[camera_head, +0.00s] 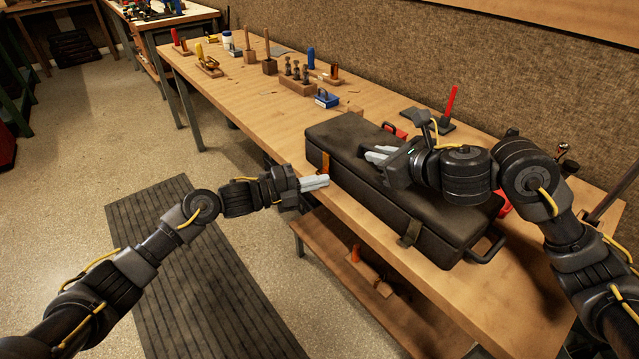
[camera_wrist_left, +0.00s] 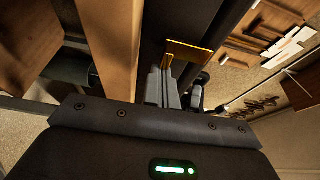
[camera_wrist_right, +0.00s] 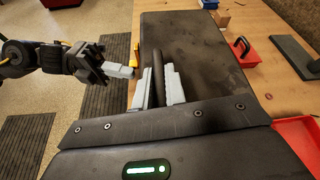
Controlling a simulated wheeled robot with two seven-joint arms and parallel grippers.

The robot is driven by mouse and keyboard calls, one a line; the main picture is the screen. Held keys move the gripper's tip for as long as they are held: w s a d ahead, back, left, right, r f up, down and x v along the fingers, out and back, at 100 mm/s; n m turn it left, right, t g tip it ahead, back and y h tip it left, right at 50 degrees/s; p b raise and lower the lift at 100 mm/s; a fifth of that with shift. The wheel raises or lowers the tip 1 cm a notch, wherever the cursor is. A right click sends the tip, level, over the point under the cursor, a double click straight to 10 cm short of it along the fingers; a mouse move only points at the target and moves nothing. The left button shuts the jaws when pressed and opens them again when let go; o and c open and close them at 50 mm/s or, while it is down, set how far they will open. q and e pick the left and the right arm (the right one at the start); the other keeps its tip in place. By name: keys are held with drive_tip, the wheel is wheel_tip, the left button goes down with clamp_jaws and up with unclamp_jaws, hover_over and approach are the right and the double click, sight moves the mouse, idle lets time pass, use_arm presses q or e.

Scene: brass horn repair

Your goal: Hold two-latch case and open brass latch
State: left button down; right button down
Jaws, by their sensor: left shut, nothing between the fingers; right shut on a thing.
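The two-latch case (camera_head: 380,185) is a long, dark, closed box on the bench. Its brass latch (camera_head: 325,165) is on the front side toward the left end, and appears as a yellow-brown plate in the left wrist view (camera_wrist_left: 190,52). My left gripper (camera_head: 328,181) is shut and empty, its tips just beside or below the latch; contact cannot be told. A second, darker latch (camera_head: 410,234) is near the case's right end. My right gripper (camera_head: 366,154) is over the lid, shut on a dark bar-like part of the case (camera_wrist_right: 157,72).
The wooden bench (camera_head: 225,85) holds tool blocks and a blue box (camera_head: 327,98) to the left. A red toolbox (camera_wrist_right: 244,52) and a red tray (camera_wrist_right: 299,137) are behind the case. A black end handle (camera_head: 488,250) sticks out at the right. A lower shelf (camera_head: 345,275) is beneath.

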use_arm(q)
drive_tip(key=shift+w+a, duration=0.2)
drive_tip(key=shift+a, duration=0.05)
drive_tip(key=s+d, duration=0.3)
drive_tip(key=shift+s+d, duration=0.15)
drive_tip(key=shift+s, duration=0.1)
drive_tip(key=v, duration=1)
use_arm(e)
drive_tip(key=c, duration=1.4)
unclamp_jaws()
drive_tip(key=shift+o, duration=0.2)
